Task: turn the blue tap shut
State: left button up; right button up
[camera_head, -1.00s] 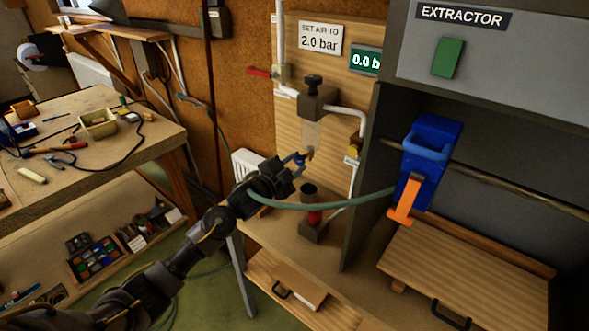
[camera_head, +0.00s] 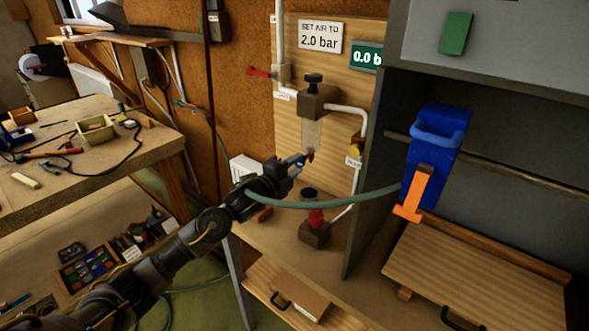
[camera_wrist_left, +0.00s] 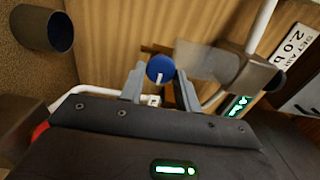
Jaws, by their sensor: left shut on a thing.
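The blue tap (camera_wrist_left: 160,69) is a round blue knob with a white mark, in the left wrist view. It sits between the two grey fingers of my left gripper (camera_wrist_left: 160,82), which is shut on it. In the head view my left gripper (camera_head: 303,160) reaches in from the left to below the clear regulator bowl (camera_head: 312,133). Only a small bit of blue shows at its fingertips there; the fingers hide most of the tap. My right gripper is not in view.
A green hose (camera_head: 330,204) runs to a blue holder (camera_head: 436,150) with an orange handle (camera_head: 414,193). A red lever (camera_head: 260,72) and yellow knob (camera_head: 356,148) are nearby. The gauge (camera_head: 366,58) starts "0.0".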

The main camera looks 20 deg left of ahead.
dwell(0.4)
pick_arm(q)
jog(key=o, duration=0.9)
jog(key=shift+s+a+f, duration=0.15)
jog(key=shift+s+a, duration=0.05)
jog(key=shift+s, duration=0.2)
jog(key=shift+b+v, duration=1.5)
jog(key=shift+v, duration=3.45)
